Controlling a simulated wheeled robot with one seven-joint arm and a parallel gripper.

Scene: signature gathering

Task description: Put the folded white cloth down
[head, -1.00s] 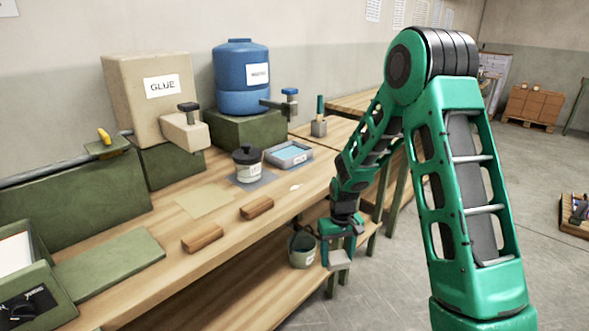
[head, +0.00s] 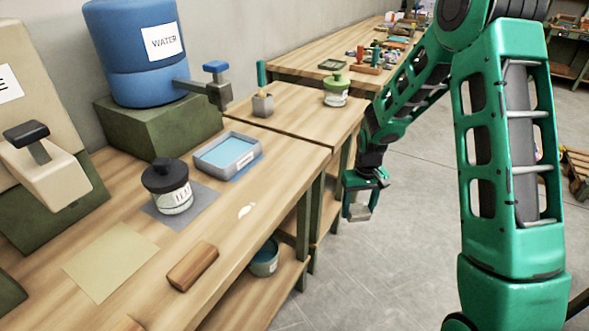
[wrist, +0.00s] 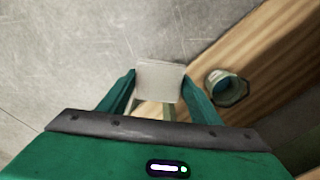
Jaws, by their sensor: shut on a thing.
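My gripper (head: 361,203) hangs beside the front edge of the bench, over the grey floor. It is shut on the folded white cloth (wrist: 159,80), which shows as a pale, flat square between the two fingers in the wrist view. In the head view the cloth (head: 358,213) is a small greyish-white patch below the gripper, partly hidden by the fingers. It is in the air, apart from the bench top.
The wooden bench (head: 205,228) holds a black-lidded jar (head: 170,190), a tray of blue liquid (head: 228,156), a wooden block (head: 193,266) and a yellowish sheet (head: 110,262). A bucket (head: 264,258) sits on the lower shelf. A green-lidded jar (head: 336,90) stands farther back.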

